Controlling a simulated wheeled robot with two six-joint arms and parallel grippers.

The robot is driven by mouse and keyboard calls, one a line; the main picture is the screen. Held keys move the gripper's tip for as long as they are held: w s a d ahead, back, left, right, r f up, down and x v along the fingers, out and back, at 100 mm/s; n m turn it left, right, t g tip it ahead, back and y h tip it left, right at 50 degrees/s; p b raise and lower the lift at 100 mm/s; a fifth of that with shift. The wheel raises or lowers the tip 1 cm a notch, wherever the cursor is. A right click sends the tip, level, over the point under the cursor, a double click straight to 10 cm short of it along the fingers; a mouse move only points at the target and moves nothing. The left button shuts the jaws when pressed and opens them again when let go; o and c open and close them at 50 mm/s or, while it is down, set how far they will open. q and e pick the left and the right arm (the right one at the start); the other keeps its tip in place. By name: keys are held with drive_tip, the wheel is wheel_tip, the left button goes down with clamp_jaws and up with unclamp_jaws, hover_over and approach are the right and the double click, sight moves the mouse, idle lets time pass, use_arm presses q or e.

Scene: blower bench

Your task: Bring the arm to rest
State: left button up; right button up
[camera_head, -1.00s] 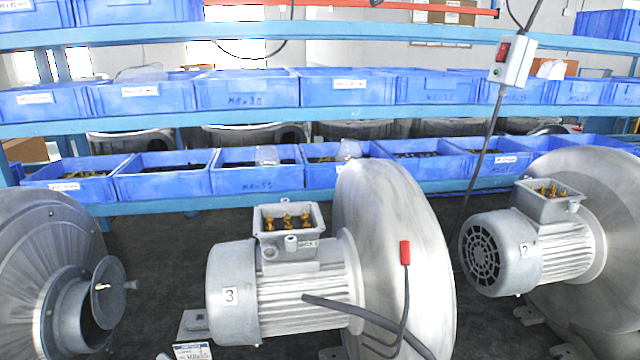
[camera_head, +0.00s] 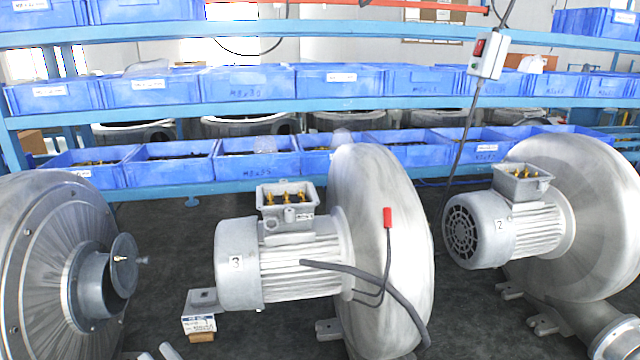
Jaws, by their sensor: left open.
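At the bottom edge, left of centre, two pale grey tips show; I take them for the fingertips of my left gripper (camera_head: 157,353). They stand apart with nothing visible between them, and the rest of the gripper is cut off by the frame. They appear just below a small labelled box (camera_head: 199,323) on the dark floor, left of blower 3. I cannot tell their height or whether they touch anything. My right gripper is not in view.
Blower 3 (camera_head: 385,250) stands in the middle, its terminal box open and a red-tipped black cable (camera_head: 388,218) across its housing. Blower 2 (camera_head: 600,215) stands right, another blower (camera_head: 40,260) left. Behind is a blue shelf (camera_head: 300,108) with blue bins. Dark floor lies between the blowers.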

use_arm(q)
drive_tip(key=s+d+f+m+h, duration=0.3)
drive_tip(key=s+f+m+h, duration=0.1)
drive_tip(key=h, duration=0.7)
drive_tip(key=s+d+f+m+h, duration=0.2)
drive_tip(key=s+f+m+h, duration=0.2)
drive_tip(key=h, duration=0.7)
drive_tip(key=s+a+f+n+g+y, duration=0.1)
drive_tip(key=s+a+n+g, duration=0.15)
drive_tip(key=s, duration=0.45)
drive_tip(key=s+a+n+g+y, duration=0.1)
drive_tip(key=s+n+g, duration=0.1)
drive_tip(key=s+g, duration=0.35)
drive_tip(key=s+a+f+n+g+y, duration=0.1)
drive_tip(key=s+n+g, duration=0.1)
drive_tip(key=s, duration=0.7)
wheel_tip(320, 180, down, 26)
drive_tip(key=a+g+b, duration=0.1)
drive_tip(key=a+b, duration=0.1)
drive_tip(key=s+d+f+g+b, duration=0.1)
drive_tip(key=s+f, duration=1.4)
drive_tip(key=f, duration=0.2)
drive_tip(key=shift+d+f+g+h, duration=0.25)
drive_tip(key=shift+f+g+h, duration=0.05)
drive_tip(key=shift+f, duration=0.1)
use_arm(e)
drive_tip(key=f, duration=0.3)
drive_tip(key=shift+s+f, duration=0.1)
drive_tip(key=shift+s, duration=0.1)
